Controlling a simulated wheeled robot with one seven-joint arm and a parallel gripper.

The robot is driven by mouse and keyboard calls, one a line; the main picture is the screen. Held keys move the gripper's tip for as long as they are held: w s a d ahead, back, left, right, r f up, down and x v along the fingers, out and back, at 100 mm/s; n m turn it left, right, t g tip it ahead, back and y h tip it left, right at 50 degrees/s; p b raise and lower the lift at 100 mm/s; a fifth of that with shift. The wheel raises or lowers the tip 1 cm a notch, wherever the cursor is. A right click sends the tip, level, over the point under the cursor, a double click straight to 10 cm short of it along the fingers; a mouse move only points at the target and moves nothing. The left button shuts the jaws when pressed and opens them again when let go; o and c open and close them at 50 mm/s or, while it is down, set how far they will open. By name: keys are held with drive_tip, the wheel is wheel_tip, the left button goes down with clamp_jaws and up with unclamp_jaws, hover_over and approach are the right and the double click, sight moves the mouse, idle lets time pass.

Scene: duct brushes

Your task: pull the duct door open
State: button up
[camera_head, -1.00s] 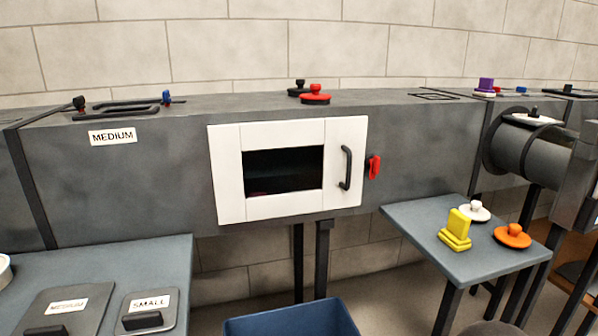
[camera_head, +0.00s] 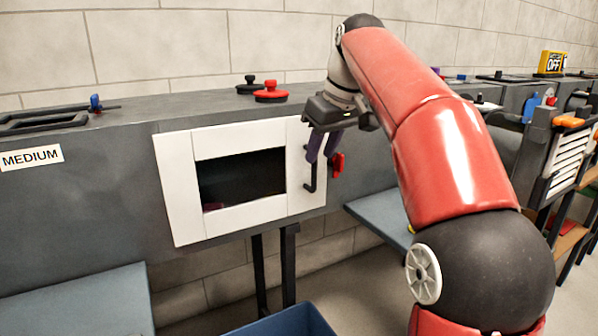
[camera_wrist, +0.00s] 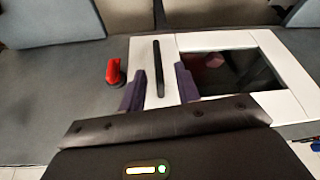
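The duct door (camera_head: 178,190) is a white framed panel with a dark window, set in the front of the grey duct. It looks shut. Its black bar handle (camera_head: 310,172) is on the door's right side. My gripper (camera_head: 322,146) is at the handle's upper part, with its purple fingers pointing down. In the wrist view the fingers of my gripper (camera_wrist: 160,88) are apart, and the handle (camera_wrist: 158,68) lies between and ahead of them, with gaps on both sides. A red latch (camera_head: 337,164) sits on the duct right of the door; it also shows in the wrist view (camera_wrist: 113,72).
Red (camera_head: 271,92) and black (camera_head: 248,85) knobbed lids lie on top of the duct. A blue bin (camera_head: 285,322) stands below the door. A blue-grey table (camera_head: 378,212) is at the right, partly hidden by my arm. Another table (camera_head: 95,300) is at the lower left.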

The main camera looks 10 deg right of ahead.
sight(312, 187)
drive_tip(key=x, duration=0.2)
drive_tip(key=b+x, duration=0.1)
drive_tip(key=x, duration=0.2)
drive_tip(key=b+x, duration=0.1)
drive_tip(key=x, duration=0.1)
drive_tip(key=shift+w+f, duration=0.2)
drive_tip(key=shift+w, duration=0.2)
clamp_jaws()
